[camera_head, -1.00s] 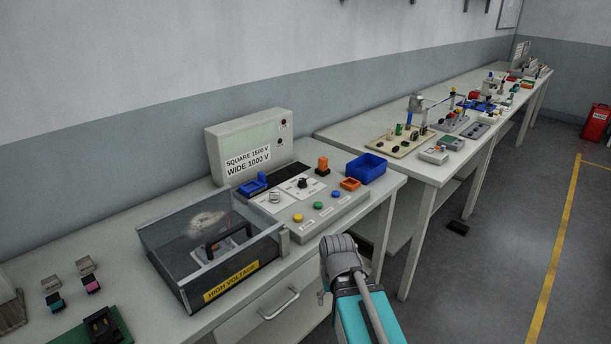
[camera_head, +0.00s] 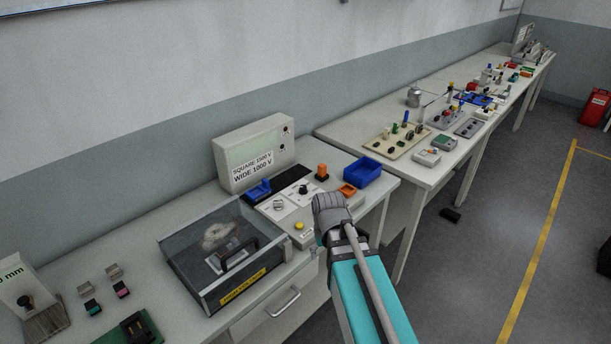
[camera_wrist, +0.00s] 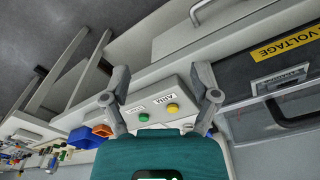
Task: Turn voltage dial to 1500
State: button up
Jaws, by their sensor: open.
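The control panel (camera_head: 290,228) on the near bench carries two dials on white plates. One has a grey knob (camera_head: 278,205), the other a black knob (camera_head: 304,188). Their markings are too small to read, so I cannot tell which is the voltage dial or where it points. My gripper (camera_wrist: 160,76) is open and empty in the wrist view, above the panel's front part with a green button (camera_wrist: 143,117) and a yellow button (camera_wrist: 172,108). In the head view my arm hides part of the panel front. The dials are not visible in the wrist view.
A sign unit (camera_head: 252,155) behind reads SQUARE 1500 V, WIDE 1000 V. A clear-lidded HIGH VOLTAGE box (camera_head: 200,262) stands left of the panel. An orange block (camera_head: 322,172), an orange tray (camera_head: 347,190) and a blue bin (camera_head: 363,171) are at its right.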

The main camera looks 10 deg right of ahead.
jog(key=w+r+n+p, duration=0.2)
jog(key=w+r+p, duration=0.2)
jog(key=w+r, duration=0.1)
jog(key=n, duration=1.9)
send_over(303, 186)
jog(key=shift+r+g+p, duration=0.3)
jog(key=shift+r, duration=0.15)
jog(key=shift+f, duration=0.25)
notch_tip(303, 186, down, 13)
jog(key=b, duration=1.3)
jog(key=shift+f+b, duration=0.15)
jog(key=shift+b, duration=0.2)
